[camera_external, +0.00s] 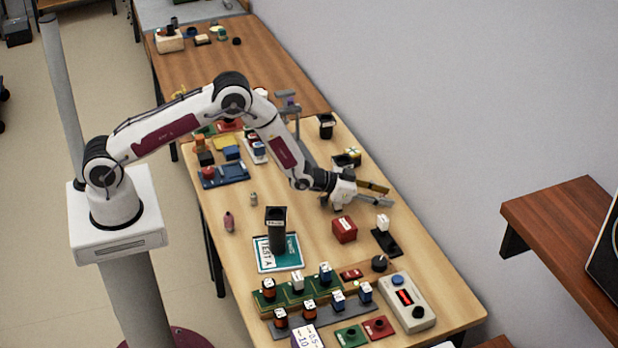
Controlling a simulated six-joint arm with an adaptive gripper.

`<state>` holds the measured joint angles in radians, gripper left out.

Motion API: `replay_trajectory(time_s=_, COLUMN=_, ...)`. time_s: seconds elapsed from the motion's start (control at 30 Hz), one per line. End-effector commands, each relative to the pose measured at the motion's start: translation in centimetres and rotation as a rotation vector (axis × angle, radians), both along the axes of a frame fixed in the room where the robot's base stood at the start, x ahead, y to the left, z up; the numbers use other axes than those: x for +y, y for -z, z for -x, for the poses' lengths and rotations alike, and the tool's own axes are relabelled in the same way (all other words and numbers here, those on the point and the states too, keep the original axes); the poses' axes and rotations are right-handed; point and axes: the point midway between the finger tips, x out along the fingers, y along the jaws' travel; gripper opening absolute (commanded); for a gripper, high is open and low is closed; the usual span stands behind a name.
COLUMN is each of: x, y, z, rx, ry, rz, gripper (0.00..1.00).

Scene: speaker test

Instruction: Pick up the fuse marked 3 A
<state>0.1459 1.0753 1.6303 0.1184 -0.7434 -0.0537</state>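My gripper (388,197) reaches out to the right over the middle of the table, near its wall-side edge. Its two fingers look parted, with nothing visible between them. I cannot make out a 3 A marking on anything. Small labelled pieces stand in holders at the near end: an orange and black one (269,289), a white one (297,282) and a blue one (326,273) in the green rack. Similar pieces stand in the grey rack (345,309).
A red box (344,230) sits just nearer than my gripper. A tall black holder (277,232) stands on a teal "TEST A" plate (265,258). A tester box (405,301) is at the near right. The wall runs along the right side.

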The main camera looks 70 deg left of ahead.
Motion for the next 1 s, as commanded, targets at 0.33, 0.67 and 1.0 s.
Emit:
replay_trajectory(time_s=0.33, x=-0.02, y=-0.01, z=0.0, rx=0.0, ry=0.0, rz=0.0, gripper=0.34)
replay_trajectory(time_s=0.67, x=-0.01, y=-0.01, z=0.0, rx=0.0, ry=0.0, rz=0.0, gripper=0.0)
replay_trajectory(time_s=1.0, x=-0.01, y=-0.14, z=-0.01, rx=-0.001, ry=0.0, rz=0.0, gripper=0.0)
